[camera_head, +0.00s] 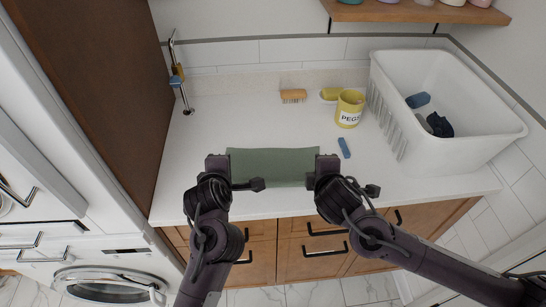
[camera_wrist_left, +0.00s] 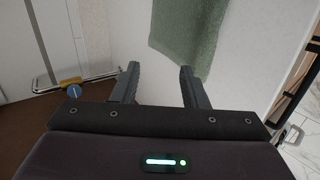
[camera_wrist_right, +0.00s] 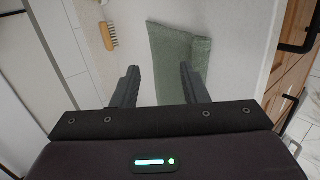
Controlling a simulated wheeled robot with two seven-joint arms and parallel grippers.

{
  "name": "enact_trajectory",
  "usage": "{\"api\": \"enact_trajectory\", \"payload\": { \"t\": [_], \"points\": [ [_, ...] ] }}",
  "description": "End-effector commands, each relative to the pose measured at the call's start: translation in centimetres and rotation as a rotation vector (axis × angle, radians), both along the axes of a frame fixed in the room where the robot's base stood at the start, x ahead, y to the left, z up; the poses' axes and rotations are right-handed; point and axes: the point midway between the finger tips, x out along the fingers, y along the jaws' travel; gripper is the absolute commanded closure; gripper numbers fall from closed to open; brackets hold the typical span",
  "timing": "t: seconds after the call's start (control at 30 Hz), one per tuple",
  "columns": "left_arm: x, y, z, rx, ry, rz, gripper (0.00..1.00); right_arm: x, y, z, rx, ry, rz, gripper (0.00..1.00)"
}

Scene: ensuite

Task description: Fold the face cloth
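The green face cloth (camera_head: 272,166) lies flat on the white counter near its front edge, as a wide rectangle. My left gripper (camera_head: 232,170) is at the cloth's left end and my right gripper (camera_head: 318,168) is at its right end. In the left wrist view, the left fingers (camera_wrist_left: 158,88) are apart with bare counter between them, and the cloth (camera_wrist_left: 188,32) lies beyond the tips. In the right wrist view, the right fingers (camera_wrist_right: 158,88) are apart, and the cloth (camera_wrist_right: 178,60) lies just beyond and partly behind the right-hand finger.
A yellow peg pot (camera_head: 349,108), a wooden brush (camera_head: 293,96) and a blue peg (camera_head: 344,148) are on the counter behind the cloth. A white basket (camera_head: 440,150) with dark cloths stands at the right. A tall brown panel (camera_head: 100,80) bounds the left. The counter's left part is clear.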

Motion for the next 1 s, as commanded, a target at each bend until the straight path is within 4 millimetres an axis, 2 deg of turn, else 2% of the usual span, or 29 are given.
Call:
{"api": "enact_trajectory", "payload": {
  "t": [0.3,0.43,1.0],
  "points": [
    [-3.3,-0.1,4.0,-0.003,0.000,-0.002,0.60,-3.2,0.0,4.1,-0.001,-0.003,0.002,0.60],
    [-4.2,-0.1,5.3,-0.001,-0.001,-0.001,0.60,-4.2,0.0,5.3,0.000,-0.002,0.000,0.60],
    [-4.7,0.0,5.6,0.000,0.003,-0.003,0.60,-4.6,0.0,5.6,0.003,0.002,-0.001,0.60]
  ]
}}
